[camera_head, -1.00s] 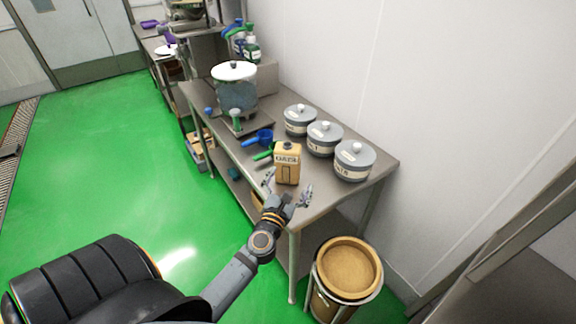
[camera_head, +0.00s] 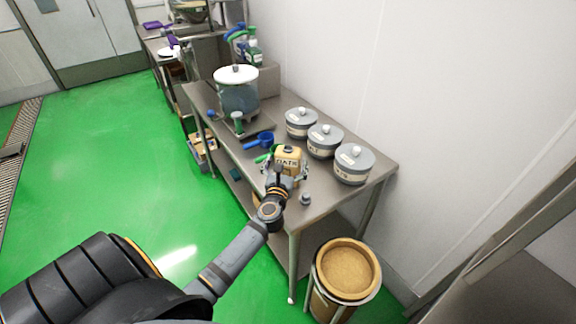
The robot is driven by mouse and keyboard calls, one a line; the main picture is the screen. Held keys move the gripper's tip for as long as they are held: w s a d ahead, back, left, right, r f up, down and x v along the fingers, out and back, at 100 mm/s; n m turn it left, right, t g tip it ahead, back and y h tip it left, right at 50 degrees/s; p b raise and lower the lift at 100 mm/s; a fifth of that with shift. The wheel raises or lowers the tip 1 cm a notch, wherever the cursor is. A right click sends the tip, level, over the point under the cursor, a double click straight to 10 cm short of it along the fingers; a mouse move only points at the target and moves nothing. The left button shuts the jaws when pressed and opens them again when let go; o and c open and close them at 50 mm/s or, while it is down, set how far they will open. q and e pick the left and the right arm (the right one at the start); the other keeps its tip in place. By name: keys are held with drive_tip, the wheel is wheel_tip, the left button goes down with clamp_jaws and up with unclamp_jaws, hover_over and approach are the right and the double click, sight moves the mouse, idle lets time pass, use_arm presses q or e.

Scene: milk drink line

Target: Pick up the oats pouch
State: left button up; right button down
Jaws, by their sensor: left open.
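The gripper and wrist hide the pouch's base. I cannot tell whether the fingers touch it. My right gripper is out of view.
Three grey lidded pots (camera_head: 323,141) stand close behind and right of the pouch. A small grey object (camera_head: 305,199) sits near the table's corner. A tan-filled bin (camera_head: 347,269) stands below.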

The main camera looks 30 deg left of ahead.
use_arm(q)
drive_tip(key=x, duration=0.2)
drive_tip(key=shift+w+a+f, duration=0.1)
drive_tip(key=shift+w+f, duration=0.05)
drive_tip(key=shift+w, duration=0.15)
drive_tip(key=shift+s, duration=0.1)
drive_tip(key=shift+c, duration=0.3)
drive_tip(key=shift+c, duration=1.3)
drive_tip(key=c, duration=1.3)
